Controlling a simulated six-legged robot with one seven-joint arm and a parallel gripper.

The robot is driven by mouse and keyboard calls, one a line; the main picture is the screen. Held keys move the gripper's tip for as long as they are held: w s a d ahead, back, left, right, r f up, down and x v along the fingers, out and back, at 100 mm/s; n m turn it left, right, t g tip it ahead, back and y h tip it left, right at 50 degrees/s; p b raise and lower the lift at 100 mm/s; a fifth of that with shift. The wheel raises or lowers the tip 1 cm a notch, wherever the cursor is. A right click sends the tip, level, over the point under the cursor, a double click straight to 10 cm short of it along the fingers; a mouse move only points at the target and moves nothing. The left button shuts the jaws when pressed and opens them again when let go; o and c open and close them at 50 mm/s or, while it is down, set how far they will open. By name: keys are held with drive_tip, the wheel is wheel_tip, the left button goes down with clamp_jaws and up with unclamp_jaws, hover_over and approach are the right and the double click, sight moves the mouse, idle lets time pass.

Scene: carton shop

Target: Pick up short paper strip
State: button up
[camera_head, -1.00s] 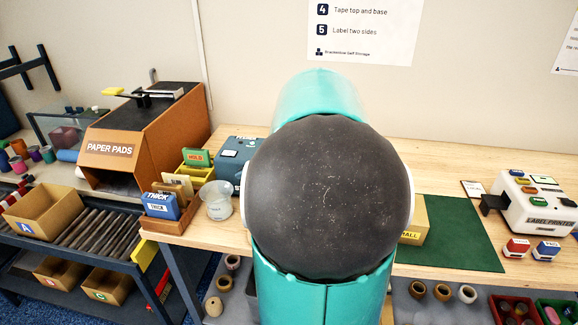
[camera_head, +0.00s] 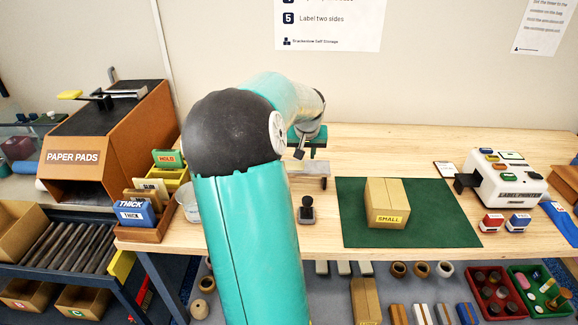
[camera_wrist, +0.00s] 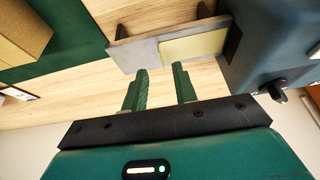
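A pale cream strip (camera_wrist: 195,46), which looks like the short paper strip, lies on a grey ledge (camera_wrist: 136,55) in front of a dark blue-grey machine (camera_wrist: 275,40) in the wrist view. My gripper (camera_wrist: 159,70) is open and empty. Its two green fingers point toward the ledge, with the tips close to its near edge and the strip just beyond the right finger. I cannot tell whether they touch. In the head view my gripper (camera_head: 308,138) is over the back of the bench, above the ledge (camera_head: 312,168). My arm hides the machine there.
A small carton (camera_head: 386,203) stands on a green mat (camera_head: 350,235). A black-handled stamp (camera_head: 307,209) stands left of the mat. A label printer (camera_head: 508,183) is at the right.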

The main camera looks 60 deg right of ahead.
sight(304, 167)
drive_tip(key=x, duration=0.4)
drive_tip(key=shift+f, duration=0.35)
drive_tip(key=shift+w+d+f, duration=0.15)
drive_tip(key=shift+w+f, duration=0.05)
drive_tip(key=shift+f, duration=0.05)
drive_tip(key=shift+s, duration=0.15)
clamp_jaws()
